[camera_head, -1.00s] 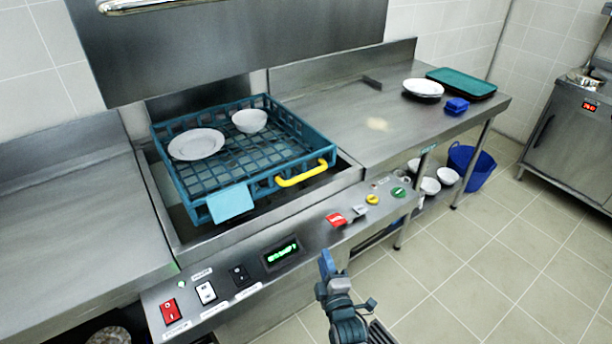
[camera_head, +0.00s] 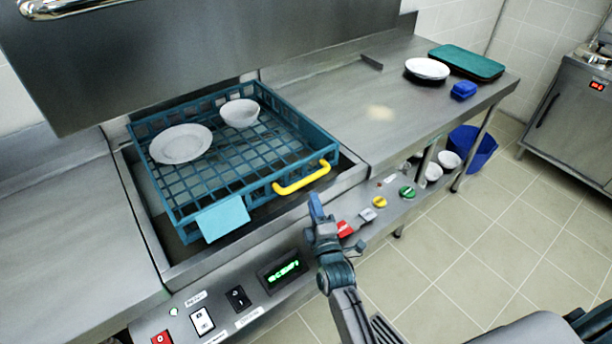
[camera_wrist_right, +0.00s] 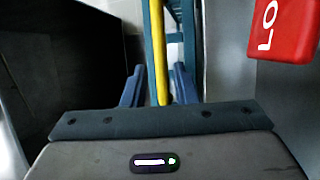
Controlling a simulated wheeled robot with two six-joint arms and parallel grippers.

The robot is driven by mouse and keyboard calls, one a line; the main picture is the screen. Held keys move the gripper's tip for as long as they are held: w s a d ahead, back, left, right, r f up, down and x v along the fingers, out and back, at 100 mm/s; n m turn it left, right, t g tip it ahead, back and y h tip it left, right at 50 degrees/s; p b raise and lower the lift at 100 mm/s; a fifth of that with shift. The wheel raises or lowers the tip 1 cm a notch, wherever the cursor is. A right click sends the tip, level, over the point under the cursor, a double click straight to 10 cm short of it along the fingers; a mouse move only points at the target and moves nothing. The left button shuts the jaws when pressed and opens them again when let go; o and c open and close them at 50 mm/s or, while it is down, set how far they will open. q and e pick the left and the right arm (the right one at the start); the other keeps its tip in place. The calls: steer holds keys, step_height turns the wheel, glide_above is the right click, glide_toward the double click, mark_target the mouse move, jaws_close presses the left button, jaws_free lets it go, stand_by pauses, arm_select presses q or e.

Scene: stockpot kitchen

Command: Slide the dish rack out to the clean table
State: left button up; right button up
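The teal dish rack (camera_head: 172,205) sits in the sunken bay of the dishwasher, under the raised hood. A white plate (camera_head: 181,144) and a white bowl (camera_head: 240,113) are in it. Its yellow handle (camera_head: 302,179) is on the front right side. My right gripper (camera_head: 316,207) is just in front of the handle, fingers pointing at it. In the right wrist view the gripper (camera_wrist_right: 159,88) is open, with the yellow handle (camera_wrist_right: 158,50) showing upright between the fingers; no grip shows. The steel table (camera_head: 350,110) extends right of the bay. My left gripper is not in view.
A control panel with switches and a red tag (camera_head: 345,229) runs along the front, close to my right gripper; the tag also shows large in the wrist view (camera_wrist_right: 283,28). White plates (camera_head: 427,69), teal trays (camera_head: 466,62) and a blue block (camera_head: 464,90) occupy the table's far end.

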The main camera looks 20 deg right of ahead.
mark_target(307, 179)
steer(key=shift+w+d+r+p, duration=0.1)
steer(key=shift+w+r+p, duration=0.2)
steer(key=shift+w, duration=1)
steer(key=shift+w+d+r+p, duration=0.15)
steer(key=shift+w+p, duration=0.25)
steer(key=shift+w, duration=0.95)
steer(key=shift+w+a+r+p, duration=0.1)
steer(key=shift+w+r+p, duration=0.2)
steer(key=shift+w, duration=1)
steer(key=shift+f, duration=0.1)
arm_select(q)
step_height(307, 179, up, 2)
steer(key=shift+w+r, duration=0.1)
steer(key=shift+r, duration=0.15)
arm_select(e)
jaws_close()
